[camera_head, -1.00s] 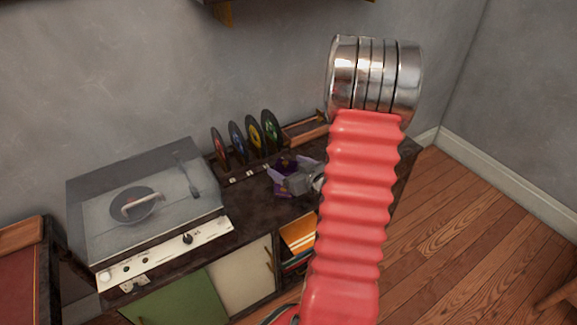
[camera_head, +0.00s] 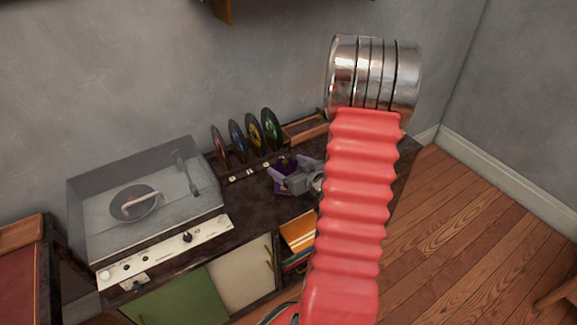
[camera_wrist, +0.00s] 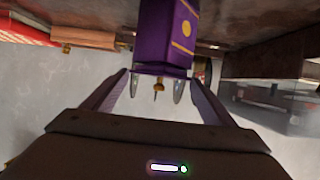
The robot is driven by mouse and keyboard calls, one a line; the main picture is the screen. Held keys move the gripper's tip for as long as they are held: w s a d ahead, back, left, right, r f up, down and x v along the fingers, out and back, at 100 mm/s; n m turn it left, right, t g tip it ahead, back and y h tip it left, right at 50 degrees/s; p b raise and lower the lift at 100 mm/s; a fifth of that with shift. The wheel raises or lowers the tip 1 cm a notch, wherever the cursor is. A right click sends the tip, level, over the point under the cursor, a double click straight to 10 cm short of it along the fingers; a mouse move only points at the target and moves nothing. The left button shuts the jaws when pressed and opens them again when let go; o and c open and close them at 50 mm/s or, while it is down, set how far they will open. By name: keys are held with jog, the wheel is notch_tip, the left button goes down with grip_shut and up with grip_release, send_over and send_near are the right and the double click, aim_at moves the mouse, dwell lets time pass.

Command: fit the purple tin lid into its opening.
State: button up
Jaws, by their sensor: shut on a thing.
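The purple tin (camera_wrist: 165,30), with a gold dot and gold trim, shows upside down at the top of the wrist view. In the head view the tin (camera_head: 283,189) stands on the dark cabinet top, partly hidden by my gripper (camera_head: 295,178). My gripper is shut on the lid. I cannot tell whether the lid is fully seated or slightly raised.
Several coloured records (camera_head: 245,137) stand in a rack behind the tin. A wooden tray (camera_head: 305,129) lies at the back right. A record player (camera_head: 140,205) with a clear cover is at the left. My red arm hides the cabinet's right part.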

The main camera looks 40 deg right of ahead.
jog(key=shift+f, duration=0.5)
dwell(0.8)
jog(key=o, duration=1.1)
